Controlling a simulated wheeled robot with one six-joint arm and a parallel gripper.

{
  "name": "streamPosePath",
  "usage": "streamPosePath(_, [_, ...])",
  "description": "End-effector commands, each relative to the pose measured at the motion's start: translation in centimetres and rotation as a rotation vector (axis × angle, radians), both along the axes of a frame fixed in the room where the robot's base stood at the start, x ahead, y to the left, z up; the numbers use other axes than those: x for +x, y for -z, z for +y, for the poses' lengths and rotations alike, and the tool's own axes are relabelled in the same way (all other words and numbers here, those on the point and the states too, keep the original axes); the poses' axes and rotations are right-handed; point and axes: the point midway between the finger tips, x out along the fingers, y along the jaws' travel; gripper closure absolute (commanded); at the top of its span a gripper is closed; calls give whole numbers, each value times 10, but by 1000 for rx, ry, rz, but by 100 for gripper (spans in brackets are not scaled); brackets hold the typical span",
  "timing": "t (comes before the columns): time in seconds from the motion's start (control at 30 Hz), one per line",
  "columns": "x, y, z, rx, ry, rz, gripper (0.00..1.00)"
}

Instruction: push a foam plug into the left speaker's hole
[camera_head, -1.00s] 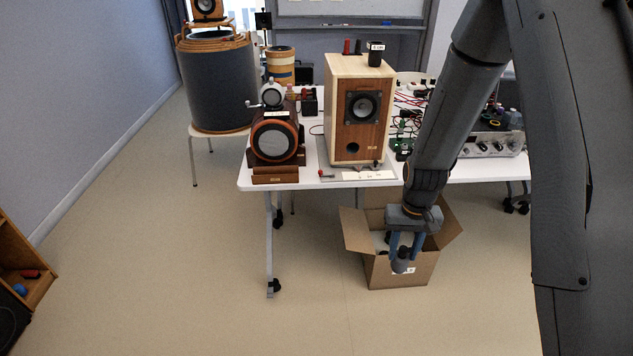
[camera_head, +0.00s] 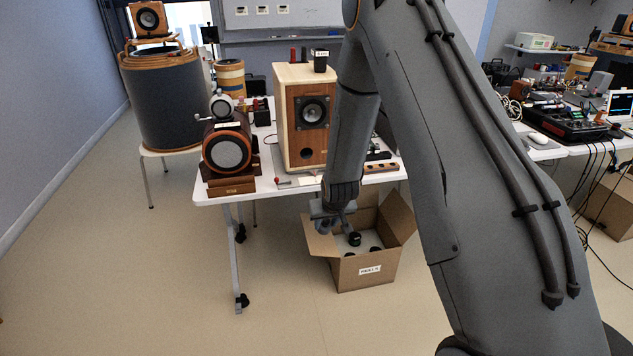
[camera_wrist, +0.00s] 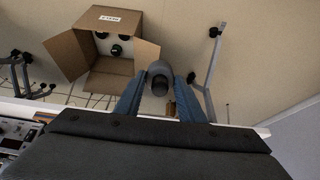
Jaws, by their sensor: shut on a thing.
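My gripper (camera_head: 326,222) is shut on a dark grey foam plug (camera_wrist: 160,78), which sits between its blue fingers in the wrist view. In the head view, the gripper is at the left side of the open cardboard box, below the table top, and the plug is hard to make out. A wooden box speaker (camera_head: 306,128) stands upright on the white table, above and left of the gripper. Its front has a black driver (camera_head: 311,112) and a dark round hole (camera_head: 307,153) below it. The hole is uncovered and the plug is well apart from it.
The cardboard box (camera_head: 367,273) on the floor holds several dark round pieces. The white table's (camera_head: 215,196) front edge lies above the gripper. A round-fronted wooden device (camera_head: 228,152) stands left of the speaker. A strip with holes (camera_head: 381,167) lies to its right. Floor at left is clear.

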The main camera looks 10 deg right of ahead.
Motion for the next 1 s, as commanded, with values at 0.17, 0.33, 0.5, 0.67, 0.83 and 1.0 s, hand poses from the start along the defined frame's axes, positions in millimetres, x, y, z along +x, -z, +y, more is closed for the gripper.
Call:
streamPosePath(0.17, [32, 2, 0, 0, 0, -168, 91])
streamPosePath(0.33, [68, -2, 0, 1, -1, -391, 91])
streamPosePath(0.5, [104, -16, 0, 2, -2, -662, 91])
streamPosePath(0.67, [128, -38, 0, 3, -2, -890, 91])
streamPosePath(0.83, [137, -59, 0, 4, -4, -1040, 91])
streamPosePath(1.0, [139, -68, 0, 4, -4, -1087, 91])
